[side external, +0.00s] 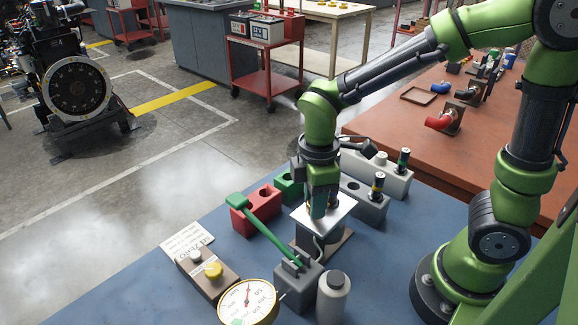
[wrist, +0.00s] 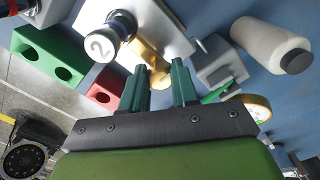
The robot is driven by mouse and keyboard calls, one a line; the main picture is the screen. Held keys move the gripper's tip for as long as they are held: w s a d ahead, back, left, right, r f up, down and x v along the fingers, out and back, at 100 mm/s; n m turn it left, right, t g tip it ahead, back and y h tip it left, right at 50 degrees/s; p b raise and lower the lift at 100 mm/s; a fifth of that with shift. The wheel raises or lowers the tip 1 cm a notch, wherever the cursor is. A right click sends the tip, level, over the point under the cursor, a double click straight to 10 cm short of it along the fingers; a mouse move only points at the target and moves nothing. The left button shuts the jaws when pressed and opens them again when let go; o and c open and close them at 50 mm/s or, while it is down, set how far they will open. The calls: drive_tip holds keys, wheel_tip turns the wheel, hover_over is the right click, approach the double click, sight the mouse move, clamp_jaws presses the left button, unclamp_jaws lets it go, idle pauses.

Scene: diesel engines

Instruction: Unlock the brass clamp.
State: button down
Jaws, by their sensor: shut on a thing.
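The brass clamp (wrist: 147,62) shows as a gold-coloured piece beside the silver plate (wrist: 172,22) in the wrist view. My gripper (wrist: 161,68) has its two green fingers on either side of part of this brass piece and is shut on it. In the side view my gripper (side external: 318,216) points down at the silver plate (side external: 340,206) of a small stand. The clamp is hidden behind the fingers there, so I cannot tell its lock position.
A grey pump (side external: 297,278) with a long green lever (side external: 264,222), a gauge (side external: 236,311) and a grey bottle (side external: 333,300) stand in front. Red (side external: 258,208) and green (side external: 289,186) blocks are left; grey blocks with banded cylinders (side external: 377,187) are right.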

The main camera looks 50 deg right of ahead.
drive_tip(key=shift+m, duration=0.3)
drive_tip(key=m, duration=0.3)
drive_tip(key=shift+m, duration=0.4)
drive_tip(key=m, duration=0.4)
drive_tip(key=shift+a+m, duration=0.1)
drive_tip(key=shift+m, duration=0.2)
drive_tip(key=m, duration=0.4)
drive_tip(key=shift+m, duration=2.4)
drive_tip(key=shift+r, duration=0.1)
drive_tip(key=c, duration=0.8)
unclamp_jaws()
drive_tip(key=shift+c, duration=0.2)
